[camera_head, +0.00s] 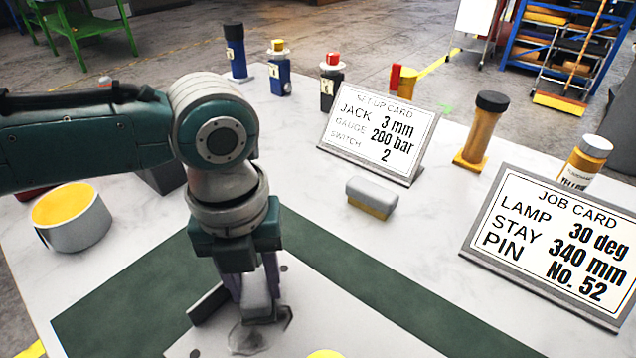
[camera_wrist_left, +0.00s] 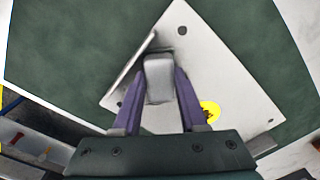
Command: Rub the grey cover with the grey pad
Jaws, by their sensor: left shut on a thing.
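My left gripper (camera_head: 256,292) is shut on the grey pad (camera_wrist_left: 158,80), a small light grey block between its two purple fingers. It points down over the grey cover (camera_head: 340,325), a pale flat plate with small holes lying on a dark green mat (camera_head: 130,295). The cover also shows in the left wrist view (camera_wrist_left: 225,85). The pad is low at the cover, beside a raised dark strip (camera_head: 208,303); I cannot tell whether it touches. A dark smudge (camera_head: 246,338) shows on the cover just below the pad. My right gripper is not in view.
A yellow round mark (camera_wrist_left: 210,112) is on the cover. A grey-topped yellow block (camera_head: 371,197), a setup card (camera_head: 378,135), a job card (camera_head: 550,240) and several bottles stand behind and right. A grey bowl with yellow contents (camera_head: 75,220) stands left.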

